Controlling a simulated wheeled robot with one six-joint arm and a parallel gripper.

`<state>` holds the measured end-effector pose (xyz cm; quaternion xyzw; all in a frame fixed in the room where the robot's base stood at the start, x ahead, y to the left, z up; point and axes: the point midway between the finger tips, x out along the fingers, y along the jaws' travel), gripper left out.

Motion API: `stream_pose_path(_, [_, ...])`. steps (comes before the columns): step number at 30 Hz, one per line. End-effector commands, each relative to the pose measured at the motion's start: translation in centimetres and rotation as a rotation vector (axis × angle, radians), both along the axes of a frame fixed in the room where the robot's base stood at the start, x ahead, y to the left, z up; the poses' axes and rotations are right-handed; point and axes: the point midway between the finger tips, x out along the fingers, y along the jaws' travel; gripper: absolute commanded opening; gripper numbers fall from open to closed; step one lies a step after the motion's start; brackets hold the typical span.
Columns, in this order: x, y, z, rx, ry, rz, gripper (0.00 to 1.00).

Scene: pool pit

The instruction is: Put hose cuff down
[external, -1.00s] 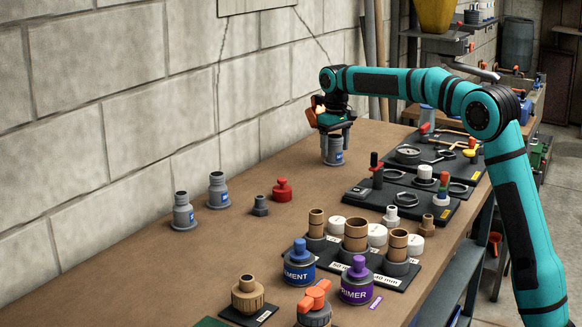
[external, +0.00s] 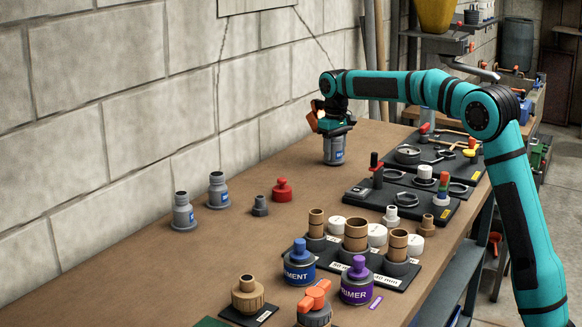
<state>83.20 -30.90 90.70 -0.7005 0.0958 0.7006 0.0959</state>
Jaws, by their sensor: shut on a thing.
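The hose cuff (external: 334,152) is a grey cylinder with a blue label, upright at the far end of the brown bench near the block wall. My gripper (external: 333,130) points down over it and is shut on its top. The cuff's base is at the bench surface; I cannot tell whether it bears fully on it. The cuff's upper part is hidden by the gripper. Two similar grey cuffs with blue labels, a nearer one (external: 184,212) and a farther one (external: 218,190), stand apart to the left along the wall.
A small dark fitting (external: 260,206) and a red plug (external: 282,190) stand left of centre. Black tool trays (external: 365,198) lie to the right. Brown pipe fittings (external: 355,235), a cement can (external: 299,268) and a primer can (external: 356,288) stand nearer. The bench around the held cuff is bare.

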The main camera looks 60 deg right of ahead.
Motion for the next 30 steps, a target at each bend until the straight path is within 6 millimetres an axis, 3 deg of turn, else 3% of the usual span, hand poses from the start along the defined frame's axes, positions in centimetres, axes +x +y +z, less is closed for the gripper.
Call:
stream_pose_path(15, [0.1, 0.0, 8.2, 0.0, -0.001, 0.0, 0.24])
stream_pose_path(25, [0.1, 0.1, 9.5, 0.0, 0.0, 0.006, 0.24])
stream_pose_path(30, [1.3, 1.9, 9.5, 0.0, 0.0, 0.112, 0.24])
